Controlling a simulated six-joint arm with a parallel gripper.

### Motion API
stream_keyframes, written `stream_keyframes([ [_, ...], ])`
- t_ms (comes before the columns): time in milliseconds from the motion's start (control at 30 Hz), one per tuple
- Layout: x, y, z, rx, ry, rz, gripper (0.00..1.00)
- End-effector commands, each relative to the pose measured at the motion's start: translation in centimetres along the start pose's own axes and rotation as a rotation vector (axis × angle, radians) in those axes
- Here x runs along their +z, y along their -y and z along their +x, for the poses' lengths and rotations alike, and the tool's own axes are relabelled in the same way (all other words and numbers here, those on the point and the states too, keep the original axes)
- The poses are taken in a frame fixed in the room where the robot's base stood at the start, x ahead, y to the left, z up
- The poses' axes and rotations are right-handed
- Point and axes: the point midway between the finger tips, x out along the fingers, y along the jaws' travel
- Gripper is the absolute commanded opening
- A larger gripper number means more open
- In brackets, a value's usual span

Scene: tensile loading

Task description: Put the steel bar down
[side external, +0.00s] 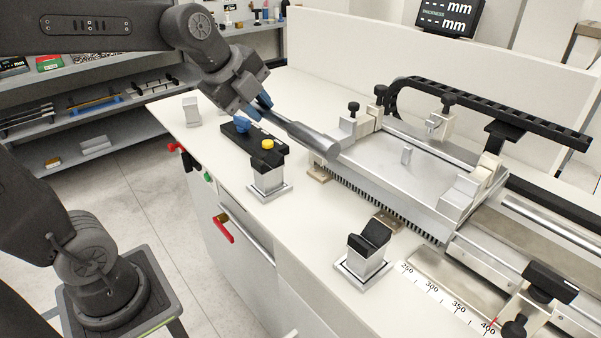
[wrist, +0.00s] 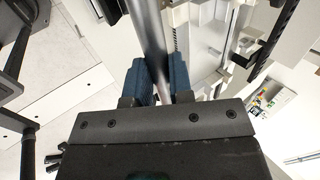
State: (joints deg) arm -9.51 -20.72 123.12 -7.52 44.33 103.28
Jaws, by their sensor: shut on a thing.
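The steel bar (side external: 308,137) is a grey metal rod with a thicker end, held above the white bench top in the side view. My gripper (side external: 258,108) has blue fingers and is shut on the bar, which points toward the lower right of the picture. In the wrist view the bar (wrist: 151,35) runs up between the two blue fingers (wrist: 160,78). The bar's thick end shows in front of the machine's clamp at the left end of the plate. Whether the bar touches anything below cannot be told.
A black control box (side external: 255,141) with blue and yellow knobs lies beneath the bar. The testing machine's metal plate (side external: 415,160) fills the right. Bare bench lies between the supports.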

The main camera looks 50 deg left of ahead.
Motion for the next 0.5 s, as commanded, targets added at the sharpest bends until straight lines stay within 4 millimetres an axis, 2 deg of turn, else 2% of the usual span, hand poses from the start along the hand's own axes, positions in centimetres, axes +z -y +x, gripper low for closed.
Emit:
stream_keyframes([
  [167, -2.3, -0.3, 1.1, -0.007, -0.006, 0.008, 0.00],
  [500, -8.2, -1.2, 4.9, -0.006, -0.007, 0.008, 0.00],
])
